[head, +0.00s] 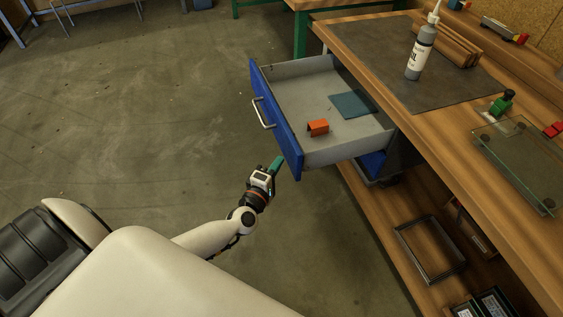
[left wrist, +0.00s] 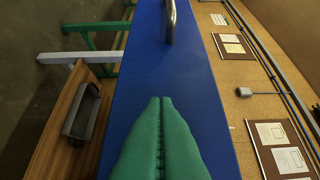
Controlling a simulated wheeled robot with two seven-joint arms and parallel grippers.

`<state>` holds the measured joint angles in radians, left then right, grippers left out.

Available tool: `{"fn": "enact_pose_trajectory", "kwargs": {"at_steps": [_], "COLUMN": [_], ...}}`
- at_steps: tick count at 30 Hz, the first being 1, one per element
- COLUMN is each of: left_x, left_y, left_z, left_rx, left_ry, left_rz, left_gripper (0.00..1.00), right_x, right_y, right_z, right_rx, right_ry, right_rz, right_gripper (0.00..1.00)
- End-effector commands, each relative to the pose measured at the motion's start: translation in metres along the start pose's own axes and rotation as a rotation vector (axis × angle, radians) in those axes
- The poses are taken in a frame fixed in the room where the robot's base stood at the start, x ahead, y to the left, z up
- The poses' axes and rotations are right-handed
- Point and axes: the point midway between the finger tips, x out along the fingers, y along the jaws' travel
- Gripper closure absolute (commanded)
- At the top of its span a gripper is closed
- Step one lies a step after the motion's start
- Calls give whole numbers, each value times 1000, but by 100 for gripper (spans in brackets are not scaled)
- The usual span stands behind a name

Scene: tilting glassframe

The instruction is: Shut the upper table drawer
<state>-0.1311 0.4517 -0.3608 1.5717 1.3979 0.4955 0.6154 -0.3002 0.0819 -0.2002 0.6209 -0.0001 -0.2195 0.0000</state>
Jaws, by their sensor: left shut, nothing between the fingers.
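The upper table drawer (head: 342,140) is pulled far out from under the workbench. Its blue front (head: 276,120) carries a silver bar handle (head: 264,113). An orange bracket-shaped piece and a teal flat piece lie inside it. My left gripper (head: 278,162), with green fingers, is at the near end of the blue front, low beside it. In the left wrist view the closed green fingertips (left wrist: 160,100) point at the blue front, with the handle (left wrist: 170,22) beyond them. I cannot tell whether they touch it. My right gripper is not in view.
The wooden workbench (head: 455,130) holds a bottle (head: 421,50) on a dark mat and a glass plate (head: 518,165). A lower shelf (head: 385,225) bears a dark frame (head: 430,248). The floor (head: 130,110) left of the drawer is clear.

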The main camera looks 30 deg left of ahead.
Motion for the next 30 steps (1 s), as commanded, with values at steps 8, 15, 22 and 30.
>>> {"fn": "enact_pose_trajectory", "kwargs": {"at_steps": [8, 15, 22, 30], "left_x": [10, 10, 16, 51], "left_y": [0, 0, 0, -1], "left_z": [-10, -10, -16, -52], "left_rx": [1, 1, -1, -6], "left_ry": [0, 0, -1, 0], "left_rz": [0, 0, -2, -3], "left_gripper": [100, 100, 100, 100], "right_x": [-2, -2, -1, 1], "right_y": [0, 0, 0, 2], "right_z": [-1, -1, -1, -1], "right_rx": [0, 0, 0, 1], "right_ry": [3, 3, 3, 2], "right_rz": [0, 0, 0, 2], "right_gripper": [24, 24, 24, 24]}}
